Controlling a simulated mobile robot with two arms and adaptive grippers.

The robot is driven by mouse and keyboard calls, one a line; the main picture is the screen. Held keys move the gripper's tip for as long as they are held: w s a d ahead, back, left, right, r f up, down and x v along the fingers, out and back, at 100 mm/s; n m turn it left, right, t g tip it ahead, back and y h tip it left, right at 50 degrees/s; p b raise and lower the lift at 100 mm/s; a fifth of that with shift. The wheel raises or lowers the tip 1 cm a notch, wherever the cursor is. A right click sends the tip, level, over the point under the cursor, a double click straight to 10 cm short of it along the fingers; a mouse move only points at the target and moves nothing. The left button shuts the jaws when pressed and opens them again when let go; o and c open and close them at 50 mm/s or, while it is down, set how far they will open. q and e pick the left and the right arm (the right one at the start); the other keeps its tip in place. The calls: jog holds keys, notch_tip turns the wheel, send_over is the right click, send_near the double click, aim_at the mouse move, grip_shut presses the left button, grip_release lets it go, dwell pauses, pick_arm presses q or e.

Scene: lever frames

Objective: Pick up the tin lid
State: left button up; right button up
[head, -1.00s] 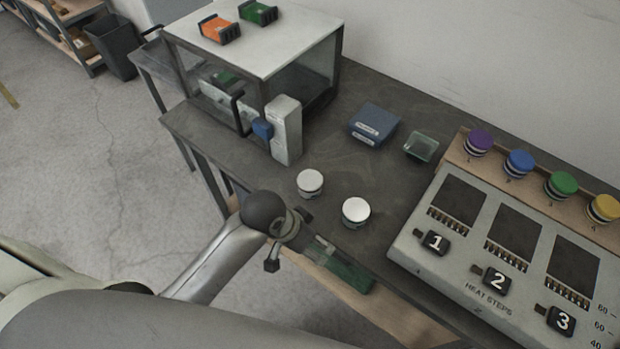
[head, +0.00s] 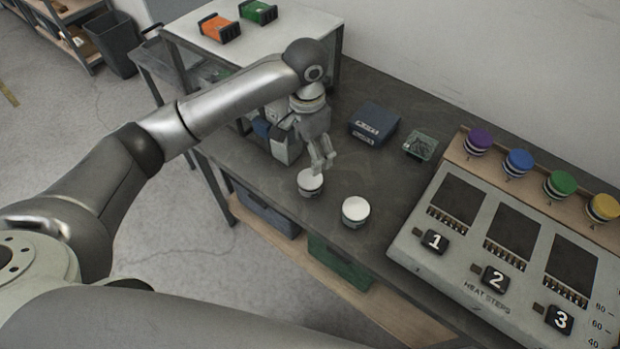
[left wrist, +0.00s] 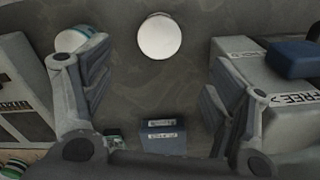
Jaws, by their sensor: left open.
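Two small round tins with white tops stand on the dark bench in the head view: a left tin (head: 310,183) and a right tin (head: 355,211). My left gripper (head: 322,166) points down over the left tin, open, with its fingertips close to the lid. In the left wrist view, the white lid (left wrist: 158,36) shows as a full disc ahead of the open left gripper (left wrist: 158,85), between its fingers and empty of contact. The right tin (left wrist: 80,42) is partly hidden behind the left-hand finger there. My right gripper is not in view.
A heat-step panel (head: 480,285) with coloured knobs fills the right.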

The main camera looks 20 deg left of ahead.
pick_arm(q)
send_over(310, 178)
jog(key=f, duration=0.4)
jog(key=shift+a+f+p, duration=0.3)
jog(key=shift+a+f, duration=0.1)
jog(key=f, duration=0.2)
jog(key=f+p, duration=0.1)
jog(key=f, duration=0.1)
jog(key=shift+s+d, duration=0.1)
jog(key=shift+d, duration=0.3)
jog(key=shift+f, duration=0.65)
jog(key=c, duration=0.9)
